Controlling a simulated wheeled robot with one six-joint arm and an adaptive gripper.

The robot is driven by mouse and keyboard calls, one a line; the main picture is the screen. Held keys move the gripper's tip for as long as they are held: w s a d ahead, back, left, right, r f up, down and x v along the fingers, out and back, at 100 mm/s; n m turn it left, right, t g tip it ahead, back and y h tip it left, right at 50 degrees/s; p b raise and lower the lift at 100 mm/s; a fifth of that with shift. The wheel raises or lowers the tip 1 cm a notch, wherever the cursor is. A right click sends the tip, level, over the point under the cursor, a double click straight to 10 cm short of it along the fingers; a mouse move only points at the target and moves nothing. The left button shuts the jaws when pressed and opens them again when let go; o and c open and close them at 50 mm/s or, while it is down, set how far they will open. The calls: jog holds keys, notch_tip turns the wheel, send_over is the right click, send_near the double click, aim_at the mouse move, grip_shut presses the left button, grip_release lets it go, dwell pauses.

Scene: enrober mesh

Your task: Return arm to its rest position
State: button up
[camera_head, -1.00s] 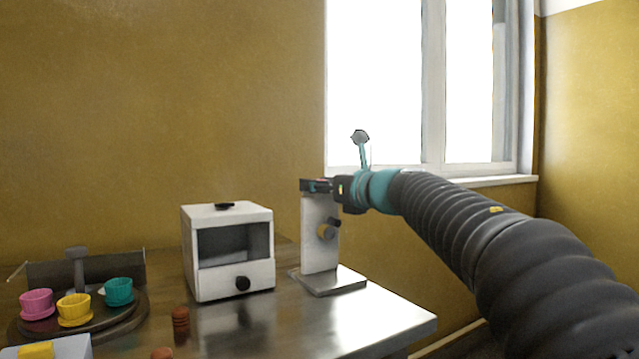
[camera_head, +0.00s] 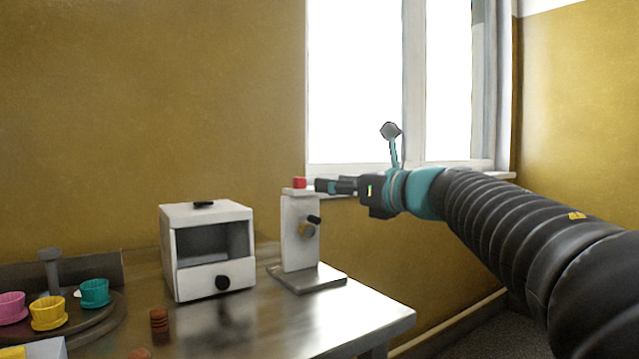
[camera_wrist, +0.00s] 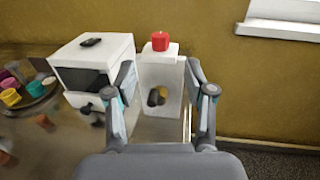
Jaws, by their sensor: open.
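My gripper (camera_head: 322,187) is at the end of my black ribbed arm, just right of the top of the white upright stand (camera_head: 298,235). In the wrist view my gripper (camera_wrist: 158,75) has its fingers spread wide with nothing between them touching. A red piece (camera_head: 300,183) sits on top of the stand, and it also shows in the wrist view (camera_wrist: 160,41), beyond the fingertips. The stand has a dark and yellow knob on its front and a flat metal base.
A white box with a dark window (camera_head: 208,250) stands left of the stand. Pink (camera_head: 12,307), yellow (camera_head: 48,313) and teal (camera_head: 95,292) cups sit on a round tray at left. Small brown pieces (camera_head: 159,320) lie on the metal table. A window sill lies behind my arm.

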jog(key=shift+s+d, duration=0.5)
